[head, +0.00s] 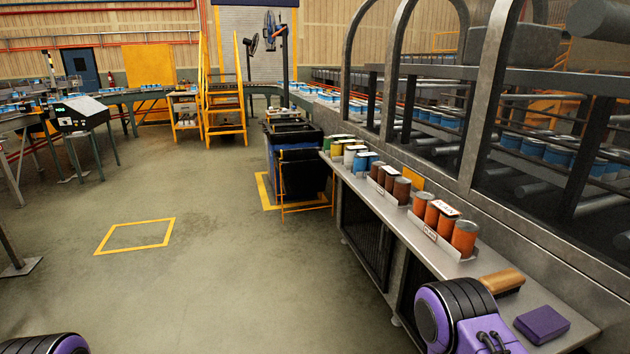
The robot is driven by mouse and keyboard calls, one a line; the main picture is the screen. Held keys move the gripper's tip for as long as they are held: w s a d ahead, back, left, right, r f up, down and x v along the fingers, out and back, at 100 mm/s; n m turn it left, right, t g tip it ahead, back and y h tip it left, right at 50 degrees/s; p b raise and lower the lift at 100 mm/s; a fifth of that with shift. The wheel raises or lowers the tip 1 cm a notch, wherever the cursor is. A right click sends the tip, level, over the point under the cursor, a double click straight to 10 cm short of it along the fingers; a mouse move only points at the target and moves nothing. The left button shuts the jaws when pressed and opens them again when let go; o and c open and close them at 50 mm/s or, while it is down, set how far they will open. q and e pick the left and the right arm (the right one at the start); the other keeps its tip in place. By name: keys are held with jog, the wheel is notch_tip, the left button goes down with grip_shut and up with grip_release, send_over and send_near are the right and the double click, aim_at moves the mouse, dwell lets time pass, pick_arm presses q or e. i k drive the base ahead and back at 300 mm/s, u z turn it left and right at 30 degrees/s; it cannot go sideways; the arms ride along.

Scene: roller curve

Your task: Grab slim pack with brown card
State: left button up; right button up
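No slim pack with a brown card can be made out for certain in the head view. On the grey side shelf (480,262) at the right, a row of dark brown cans (391,181) stands in a holder with a small label. Nearer to me is a row of orange cans (441,218), also with a small label. Farther back are green, white and blue cans (350,152). Purple and black parts of my arms show at the bottom left and bottom right. Neither gripper is in view.
A brush with a wooden top (502,281) and a purple block (541,325) lie on the shelf's near end. A metal guard frame (487,90) stands behind the shelf. A dark bin (300,170) stands beyond its far end. The floor at left centre is clear.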

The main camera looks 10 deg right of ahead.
aim_at(388, 182)
jog(key=u, duration=0.35)
jog(key=i, duration=3.15)
jog(key=z, duration=3.55)
